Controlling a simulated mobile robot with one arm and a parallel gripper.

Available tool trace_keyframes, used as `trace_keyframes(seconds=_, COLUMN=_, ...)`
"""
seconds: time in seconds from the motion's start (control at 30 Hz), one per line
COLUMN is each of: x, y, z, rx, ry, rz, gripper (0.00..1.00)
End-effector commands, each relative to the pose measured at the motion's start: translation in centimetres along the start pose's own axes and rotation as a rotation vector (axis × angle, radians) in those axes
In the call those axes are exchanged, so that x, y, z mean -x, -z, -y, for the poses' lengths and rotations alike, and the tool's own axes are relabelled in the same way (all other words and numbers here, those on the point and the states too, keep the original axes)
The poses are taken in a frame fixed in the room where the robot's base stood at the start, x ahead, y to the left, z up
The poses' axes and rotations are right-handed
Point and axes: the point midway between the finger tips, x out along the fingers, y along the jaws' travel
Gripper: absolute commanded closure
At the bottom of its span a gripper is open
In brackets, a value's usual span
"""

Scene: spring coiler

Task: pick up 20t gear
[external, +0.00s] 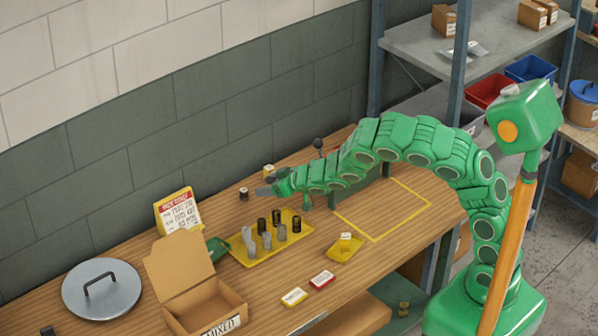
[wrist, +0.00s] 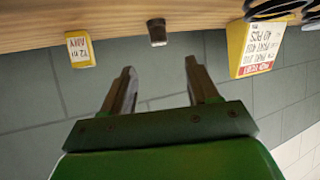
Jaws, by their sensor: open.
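I cannot make out a gear marked 20t in either view. My gripper (external: 266,187) is open and empty above the back of the wooden bench, pointing left toward the wall. In the wrist view, which looks upside down, its two fingers (wrist: 161,88) stand apart with nothing between them. A small dark piece (external: 244,193) stands on the bench just beyond the fingertips; it also shows in the wrist view (wrist: 157,32). A yellow tray (external: 246,261) in front of my gripper holds several upright grey and black cylinders, with teeth too small to tell.
A yellow block with a white label (external: 268,171) stands near the wall. The yellow outlined area (external: 384,208) is clear.

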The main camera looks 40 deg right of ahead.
Motion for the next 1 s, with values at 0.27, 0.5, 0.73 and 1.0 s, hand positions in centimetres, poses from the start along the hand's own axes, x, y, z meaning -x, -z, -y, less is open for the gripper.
trace_keyframes(seconds=0.27, x=-1.3, y=-0.2, z=0.0, rx=-0.002, ry=0.0, rz=-0.002, gripper=0.4)
trace_keyframes(seconds=0.5, x=-2.8, y=-0.5, z=0.0, rx=-0.002, ry=0.0, rz=0.002, gripper=0.4)
trace_keyframes(seconds=0.73, x=-3.7, y=-0.4, z=-0.1, rx=-0.001, ry=-0.001, rz=0.001, gripper=0.4)
trace_keyframes(seconds=1.0, x=-6.3, y=-0.4, z=-0.1, rx=-0.003, ry=-0.001, rz=0.001, gripper=0.4)
